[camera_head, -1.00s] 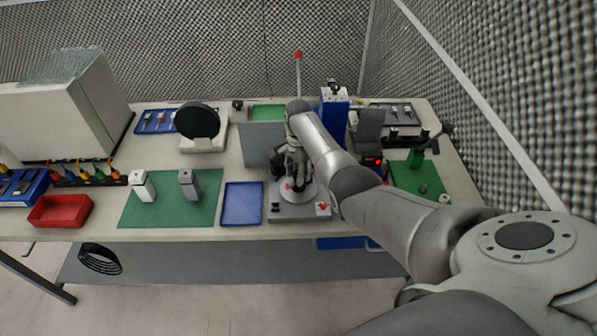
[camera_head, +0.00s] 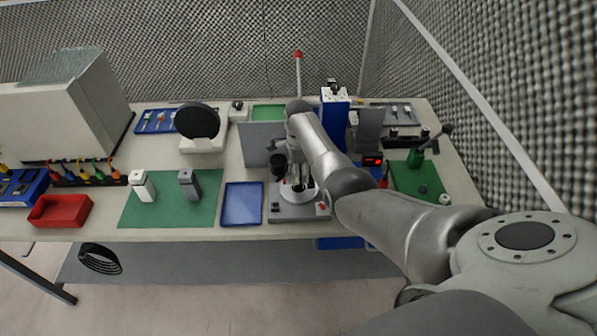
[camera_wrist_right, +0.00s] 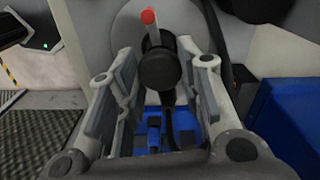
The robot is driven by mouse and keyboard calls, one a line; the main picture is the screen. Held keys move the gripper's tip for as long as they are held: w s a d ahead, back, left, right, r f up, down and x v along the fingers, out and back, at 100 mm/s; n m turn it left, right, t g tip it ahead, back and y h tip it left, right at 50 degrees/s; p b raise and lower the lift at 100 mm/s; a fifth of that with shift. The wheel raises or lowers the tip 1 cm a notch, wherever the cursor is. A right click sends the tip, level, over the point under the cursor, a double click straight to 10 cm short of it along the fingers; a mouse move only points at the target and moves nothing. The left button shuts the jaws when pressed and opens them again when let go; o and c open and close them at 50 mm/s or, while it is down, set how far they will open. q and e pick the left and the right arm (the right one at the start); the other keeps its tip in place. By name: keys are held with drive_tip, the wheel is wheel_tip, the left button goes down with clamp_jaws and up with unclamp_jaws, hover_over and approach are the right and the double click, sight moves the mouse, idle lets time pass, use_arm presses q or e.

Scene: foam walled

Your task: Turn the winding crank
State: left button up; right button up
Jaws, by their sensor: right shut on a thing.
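The winding station is a grey base (camera_head: 290,211) with a pale round disc (camera_head: 299,195) at the front of the table. My right gripper (camera_head: 297,182) is low over this disc, its fingers pointing down and partly hidden by my wrist. In the right wrist view a black knob (camera_wrist_right: 160,68) sits between the two fingers of my right gripper (camera_wrist_right: 160,76), in front of a pale disc. I take the knob to be the crank's handle; the crank arm is mostly hidden. A red-tipped pin (camera_wrist_right: 148,17) stands close beyond the knob. My left gripper is not in view.
A blue tray (camera_head: 242,204) lies just left of the base, next to a green mat (camera_head: 170,210) with two upright blocks. A grey panel (camera_head: 262,142) stands behind. Foam walls close the back and right.

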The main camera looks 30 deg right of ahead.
drive_tip(key=shift+w+d+r+m, duration=0.1)
drive_tip(key=shift+m, duration=1.7)
drive_tip(key=shift+w+r+m, duration=0.1)
drive_tip(key=shift+m, duration=4.7)
drive_tip(key=shift+m, duration=0.4)
drive_tip(key=o, duration=0.8)
drive_tip(key=shift+o, duration=1.3)
drive_tip(key=shift+s, duration=0.1)
drive_tip(key=shift+f, duration=0.15)
